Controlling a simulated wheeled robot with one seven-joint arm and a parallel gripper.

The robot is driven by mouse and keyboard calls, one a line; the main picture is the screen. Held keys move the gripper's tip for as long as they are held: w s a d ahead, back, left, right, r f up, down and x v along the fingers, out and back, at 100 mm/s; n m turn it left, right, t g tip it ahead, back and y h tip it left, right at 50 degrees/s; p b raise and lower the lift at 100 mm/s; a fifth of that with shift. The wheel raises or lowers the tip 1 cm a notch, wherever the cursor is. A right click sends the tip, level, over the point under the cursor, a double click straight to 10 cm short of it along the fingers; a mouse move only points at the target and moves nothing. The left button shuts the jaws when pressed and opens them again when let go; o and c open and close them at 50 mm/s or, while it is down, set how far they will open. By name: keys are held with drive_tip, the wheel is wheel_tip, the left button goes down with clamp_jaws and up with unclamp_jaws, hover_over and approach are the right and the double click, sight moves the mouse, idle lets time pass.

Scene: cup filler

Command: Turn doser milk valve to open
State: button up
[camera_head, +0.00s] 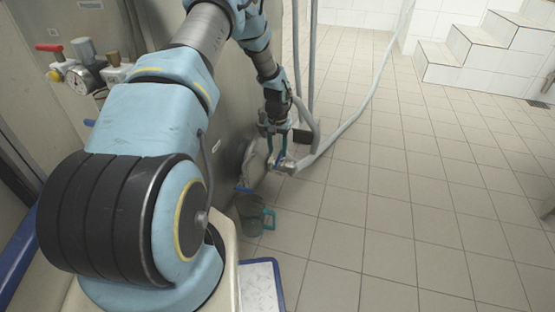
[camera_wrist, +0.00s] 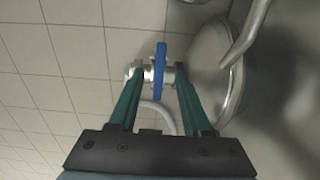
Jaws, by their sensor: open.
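The valve has a blue lever (camera_wrist: 160,62) on a silver pipe fitting (camera_wrist: 149,74). The fitting joins the round metal doser body (camera_wrist: 212,62) at the right of the wrist view. My gripper (camera_wrist: 159,72) is open, with one teal finger on each side of the blue lever. There are visible gaps between the lever and both fingers, so I do not see it gripped. In the head view, my gripper (camera_head: 278,150) reaches down to the valve fitting (camera_head: 287,166), low beside the machine. The fingers partly hide the lever there.
A grey-green jug (camera_head: 249,214) with a teal handle is below the valve. A pale hose (camera_head: 347,122) runs from the valve up to the right. A gauge (camera_head: 80,80) and a red-handled valve are on the machine at left. Tiled floor (camera_head: 410,190) is open at right.

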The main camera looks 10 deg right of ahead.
sight(278, 160)
drive_tip(key=shift+f+b, duration=0.3)
drive_tip(key=shift+f, duration=1.55)
clamp_jaws()
